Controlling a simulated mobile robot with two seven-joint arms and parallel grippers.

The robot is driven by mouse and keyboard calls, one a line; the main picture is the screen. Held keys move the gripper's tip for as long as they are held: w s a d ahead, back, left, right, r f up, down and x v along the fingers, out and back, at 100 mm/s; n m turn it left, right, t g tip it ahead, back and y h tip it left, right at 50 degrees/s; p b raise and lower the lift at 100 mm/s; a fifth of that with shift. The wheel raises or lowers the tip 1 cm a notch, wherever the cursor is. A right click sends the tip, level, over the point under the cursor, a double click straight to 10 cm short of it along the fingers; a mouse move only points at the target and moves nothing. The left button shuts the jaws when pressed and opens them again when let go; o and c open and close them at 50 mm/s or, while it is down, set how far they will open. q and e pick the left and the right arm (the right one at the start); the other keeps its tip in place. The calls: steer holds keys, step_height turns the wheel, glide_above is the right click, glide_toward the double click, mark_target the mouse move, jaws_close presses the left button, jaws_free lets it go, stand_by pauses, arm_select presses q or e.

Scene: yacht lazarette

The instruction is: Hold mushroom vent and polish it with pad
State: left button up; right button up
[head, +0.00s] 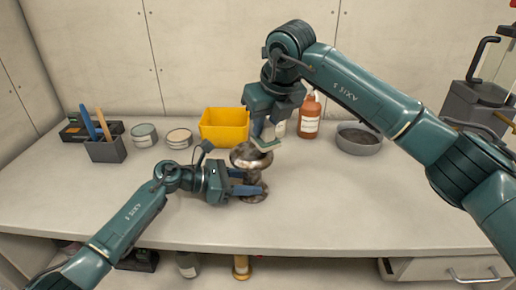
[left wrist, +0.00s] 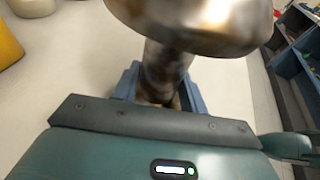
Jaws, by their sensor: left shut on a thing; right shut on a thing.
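The mushroom vent (head: 252,158) stands upright on the bench, with a domed metal cap, a narrower stem and a round base. Its surface is blotchy, part shiny and part brown. My left gripper (head: 247,183) is shut on its stem from the left, below the cap. In the left wrist view the vent's cap (left wrist: 190,25) fills the top and the stem sits between the blue fingers (left wrist: 160,85). My right gripper (head: 266,128) points down above the cap, shut on the pad (head: 267,144). The pad is at the cap's upper right; I cannot tell whether it touches.
Behind stand a yellow bin (head: 224,127), an orange-brown bottle (head: 310,117) and a grey bowl (head: 359,139). Two round tins (head: 144,135) and a grey holder with handles (head: 106,149) are at the left. The bench front (head: 330,215) is clear.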

step_height(320, 180, up, 6)
steer(key=shift+r, duration=0.15)
steer(key=shift+f, duration=3.1)
steer(key=shift+a+f, duration=0.2)
steer(key=shift+f, duration=0.65)
steer(key=shift+a, duration=3)
steer(key=d, duration=0.6)
steer(key=shift+d, duration=0.25)
steer(key=shift+a, duration=3.1)
steer(key=shift+d+f, duration=0.1)
steer(key=shift+d, duration=2.95)
steer(key=shift+r, duration=4.15)
